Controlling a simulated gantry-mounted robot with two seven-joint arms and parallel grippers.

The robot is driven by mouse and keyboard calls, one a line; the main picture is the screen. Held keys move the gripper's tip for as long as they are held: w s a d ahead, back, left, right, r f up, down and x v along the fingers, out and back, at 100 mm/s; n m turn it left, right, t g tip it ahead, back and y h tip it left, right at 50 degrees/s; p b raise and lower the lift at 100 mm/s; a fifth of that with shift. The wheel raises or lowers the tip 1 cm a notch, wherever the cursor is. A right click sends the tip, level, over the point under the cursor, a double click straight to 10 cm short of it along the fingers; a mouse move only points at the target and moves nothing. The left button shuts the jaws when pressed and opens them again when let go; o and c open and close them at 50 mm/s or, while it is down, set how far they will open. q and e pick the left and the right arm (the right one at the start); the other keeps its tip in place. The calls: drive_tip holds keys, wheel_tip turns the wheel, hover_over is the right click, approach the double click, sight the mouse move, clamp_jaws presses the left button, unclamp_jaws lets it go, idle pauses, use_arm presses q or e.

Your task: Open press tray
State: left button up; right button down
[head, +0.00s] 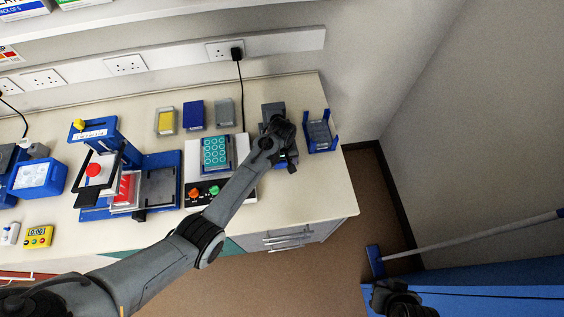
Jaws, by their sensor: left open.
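The blue press (97,135) stands at the left of the bench, with a red round knob (94,170) on its white upper part. Its blue base (170,163) carries a grey plate-like part (158,188) to the right and a red-and-white piece (126,188) below the head. I cannot tell which part is the tray or whether it is open. My left gripper (282,137) is open, well to the right of the press, over a dark grey device that it partly hides. Its fingertips are hard to make out.
A white unit with a teal well plate (216,151) and two knobs stands between press and gripper, partly behind my left arm. A blue-framed rack (319,133) sits near the bench's right end. Yellow, blue and grey boxes line the back. A yellow timer (38,237) lies front left.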

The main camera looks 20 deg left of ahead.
use_arm(q)
drive_tip(key=shift+f, duration=0.8)
